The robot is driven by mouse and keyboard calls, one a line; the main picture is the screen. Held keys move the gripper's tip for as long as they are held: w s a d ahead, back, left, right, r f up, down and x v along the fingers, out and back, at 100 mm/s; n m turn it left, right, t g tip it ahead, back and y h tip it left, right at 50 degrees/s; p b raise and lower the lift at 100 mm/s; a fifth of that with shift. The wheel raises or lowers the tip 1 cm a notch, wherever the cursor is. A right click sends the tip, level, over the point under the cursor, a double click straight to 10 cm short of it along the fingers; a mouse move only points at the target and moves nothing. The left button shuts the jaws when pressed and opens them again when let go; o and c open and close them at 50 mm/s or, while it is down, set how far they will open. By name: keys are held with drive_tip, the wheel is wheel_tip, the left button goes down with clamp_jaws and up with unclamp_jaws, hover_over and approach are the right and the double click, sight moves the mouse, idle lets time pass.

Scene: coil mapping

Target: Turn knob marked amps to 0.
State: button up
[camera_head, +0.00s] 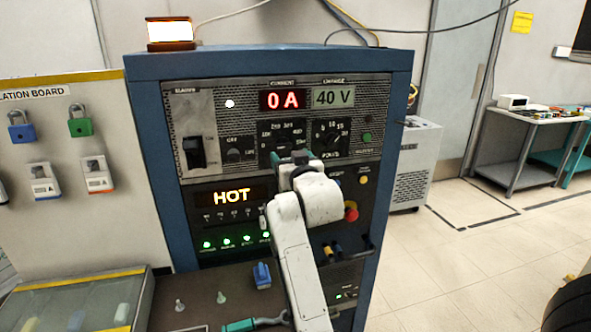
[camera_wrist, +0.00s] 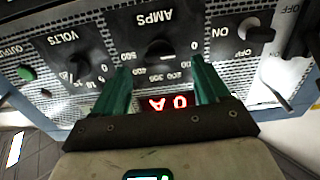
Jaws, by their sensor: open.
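The AMPS knob (camera_wrist: 160,48) is a dark round knob on a black scale plate, upside down in the wrist view. In the head view, my gripper (camera_head: 293,158) is at the cabinet front and hides the lower part of the AMPS plate (camera_head: 283,132). The red display (camera_head: 283,100) above reads 0 A; it also shows between the fingers in the wrist view (camera_wrist: 168,103).
The VOLTS knob (camera_wrist: 78,65) is beside the AMPS plate, and an ON/OFF knob (camera_wrist: 256,30) is on its other side. A 40 V display (camera_head: 333,97), a HOT sign (camera_head: 232,196) and a red button (camera_head: 351,211) are on the cabinet. Padlocks (camera_head: 80,125) hang at left.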

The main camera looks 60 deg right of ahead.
drive_tip(key=shift+b+v, duration=0.35)
drive_tip(key=shift+v, duration=2.25)
drive_tip(key=a+f+n+g+y, duration=0.2)
drive_tip(key=a+f+n+y, duration=0.15)
drive_tip(key=a+f, duration=0.65)
drive_tip(key=a+f+n+g+y, duration=0.15)
drive_tip(key=a+f+y, duration=0.4)
drive_tip(key=f, duration=0.75)
drive_tip(key=s+a+f+n+g+y, duration=0.4)
drive_tip(key=s+a+f+g, duration=0.3)
drive_tip(key=s+a+f, duration=0.8)
drive_tip(key=s+a, duration=0.1)
drive_tip(key=s, duration=0.2)
drive_tip(key=shift+s+a+y, duration=0.2)
drive_tip(key=shift+y, duration=0.1)
